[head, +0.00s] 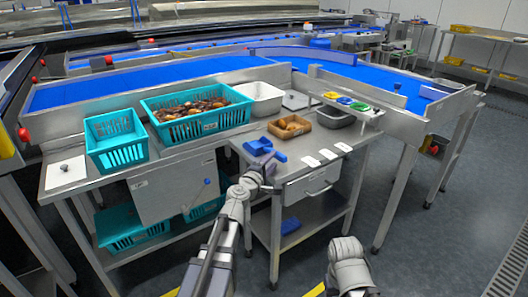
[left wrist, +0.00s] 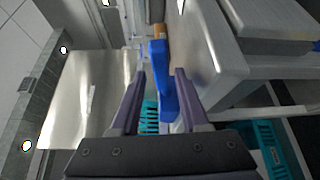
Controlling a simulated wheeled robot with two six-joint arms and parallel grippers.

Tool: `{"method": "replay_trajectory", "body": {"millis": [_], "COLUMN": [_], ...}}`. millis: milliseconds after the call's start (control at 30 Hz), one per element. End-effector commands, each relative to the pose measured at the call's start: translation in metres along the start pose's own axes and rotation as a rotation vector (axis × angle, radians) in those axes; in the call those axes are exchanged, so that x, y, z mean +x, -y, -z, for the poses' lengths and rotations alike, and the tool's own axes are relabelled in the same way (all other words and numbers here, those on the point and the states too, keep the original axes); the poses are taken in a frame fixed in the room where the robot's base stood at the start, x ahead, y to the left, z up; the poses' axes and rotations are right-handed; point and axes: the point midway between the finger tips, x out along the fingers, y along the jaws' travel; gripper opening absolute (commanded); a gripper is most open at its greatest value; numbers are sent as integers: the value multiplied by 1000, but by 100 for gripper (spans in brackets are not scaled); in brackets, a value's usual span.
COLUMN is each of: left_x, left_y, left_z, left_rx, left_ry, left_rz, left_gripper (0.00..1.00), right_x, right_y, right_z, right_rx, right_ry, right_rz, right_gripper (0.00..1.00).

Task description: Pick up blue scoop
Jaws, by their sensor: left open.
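The blue scoop (head: 258,147) lies on the steel table near its front edge, its handle pointing right. My left gripper (head: 263,170) is open and empty, just in front of the scoop at the table's edge. In the left wrist view, the blue scoop (left wrist: 160,85) shows between and beyond the two open fingertips (left wrist: 160,75). I cannot tell whether a finger touches it. Only part of my right arm shows at the bottom of the head view; its gripper is out of sight.
A teal basket of dates (head: 200,130) and an empty teal basket (head: 117,152) stand left of the scoop. A brown tray (head: 290,139) stands behind it, to the right. A drawer (head: 312,185) is below.

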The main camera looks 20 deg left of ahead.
Motion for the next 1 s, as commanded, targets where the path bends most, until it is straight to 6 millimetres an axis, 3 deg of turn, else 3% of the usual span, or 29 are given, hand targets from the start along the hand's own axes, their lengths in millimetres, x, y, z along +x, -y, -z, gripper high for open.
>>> {"method": "replay_trajectory", "body": {"millis": [300, 567, 1000], "left_x": [45, 48, 48], "left_y": [1, 1, 1], "left_z": [-2, -2, -2], "left_rx": [0, 1, 1], "left_ry": [1, 0, 1], "left_rz": [0, 0, 0], "left_gripper": [45, 45, 0], "right_x": [4, 4, 4], "right_y": [0, 0, 0], "right_z": [0, 0, 0], "right_rx": [0, 0, 0], "right_ry": [0, 0, 0], "right_rz": [-1, -1, -1], "right_gripper": [57, 57, 57]}}
